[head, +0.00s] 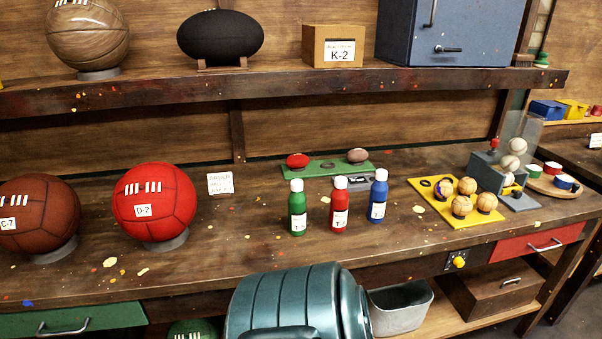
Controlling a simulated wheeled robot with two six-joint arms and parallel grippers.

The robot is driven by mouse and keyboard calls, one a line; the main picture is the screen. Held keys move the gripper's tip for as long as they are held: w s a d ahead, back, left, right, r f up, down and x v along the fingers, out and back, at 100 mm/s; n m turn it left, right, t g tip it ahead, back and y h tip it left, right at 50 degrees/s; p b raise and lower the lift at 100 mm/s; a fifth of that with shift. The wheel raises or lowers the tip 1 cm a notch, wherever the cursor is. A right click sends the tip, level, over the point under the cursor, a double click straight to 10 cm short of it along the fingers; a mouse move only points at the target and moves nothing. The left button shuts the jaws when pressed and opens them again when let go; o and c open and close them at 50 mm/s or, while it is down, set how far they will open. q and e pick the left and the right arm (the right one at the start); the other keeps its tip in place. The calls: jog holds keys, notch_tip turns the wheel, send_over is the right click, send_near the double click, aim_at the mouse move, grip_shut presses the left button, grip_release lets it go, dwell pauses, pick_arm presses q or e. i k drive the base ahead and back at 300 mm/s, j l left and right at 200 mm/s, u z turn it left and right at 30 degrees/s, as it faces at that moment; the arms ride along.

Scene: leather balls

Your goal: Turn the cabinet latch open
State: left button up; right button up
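The blue-grey cabinet (478,30) stands on the upper shelf at the top right, and its top is cut off by the picture edge. Its dark latch (447,49) is low on the front, with the lever lying roughly horizontal and pointing right. A vertical handle (431,12) sits above and left of the latch. The cabinet door looks shut. Neither of my grippers shows in the head view, and nothing touches the latch.
The upper shelf (270,86) holds a box marked K-2 (318,46) left of the cabinet. Below, the bench carries balls, several bottles, a yellow tray (428,190) and a grey stand (488,172). A teal ribbed cylinder (290,300) fills the front bottom.

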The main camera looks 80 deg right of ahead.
aim_at(452, 50)
jog(key=z, duration=2.95)
